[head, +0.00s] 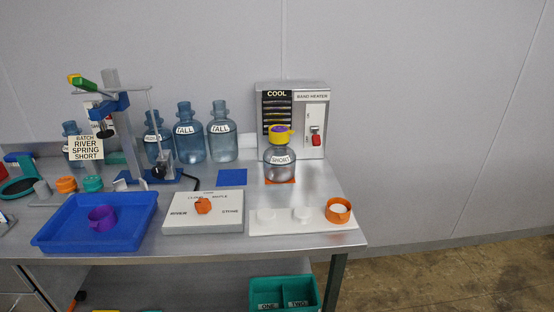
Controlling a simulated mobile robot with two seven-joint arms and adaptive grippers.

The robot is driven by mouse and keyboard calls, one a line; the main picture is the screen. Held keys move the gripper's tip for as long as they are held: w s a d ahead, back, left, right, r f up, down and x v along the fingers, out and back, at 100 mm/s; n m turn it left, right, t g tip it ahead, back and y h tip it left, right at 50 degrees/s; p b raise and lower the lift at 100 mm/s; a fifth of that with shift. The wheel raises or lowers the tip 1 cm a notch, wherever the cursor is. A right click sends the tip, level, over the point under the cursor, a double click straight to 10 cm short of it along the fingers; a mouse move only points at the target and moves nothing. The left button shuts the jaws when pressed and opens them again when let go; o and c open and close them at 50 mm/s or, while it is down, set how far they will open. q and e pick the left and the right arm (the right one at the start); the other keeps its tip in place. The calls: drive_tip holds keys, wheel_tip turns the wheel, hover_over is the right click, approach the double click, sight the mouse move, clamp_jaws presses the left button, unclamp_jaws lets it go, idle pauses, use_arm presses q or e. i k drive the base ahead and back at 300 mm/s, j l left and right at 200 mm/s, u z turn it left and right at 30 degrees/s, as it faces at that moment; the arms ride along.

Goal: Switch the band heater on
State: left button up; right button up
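The band heater (309,112) is a light grey box standing at the back right of the steel table, against the wall. Its front carries a "BAND HEATER" label and a dark striped panel (277,108) reading "COOL". A red switch handle (316,140) sits low on its right side and appears to point down. A clear jug marked "SHORT" (280,161) with a yellow and purple cap (280,134) stands on an orange pad in front of the heater's left part, hiding some of it. The switch is not covered. Neither of my grippers is in view.
A white tray (288,227) with an orange ring lies in front. A selector box with an orange knob (203,206) and a blue tray (80,240) with a purple cap stand left. Blue "TALL" jugs (222,144) stand behind. The table ends right of the heater.

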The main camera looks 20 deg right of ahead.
sight(316, 138)
drive_tip(key=i+l+z, duration=0.2)
drive_tip(key=i+l, duration=0.15)
drive_tip(key=l, duration=0.2)
drive_tip(key=i+l+z, duration=0.15)
drive_tip(key=i+l, duration=0.3)
drive_tip(key=l, duration=0.1)
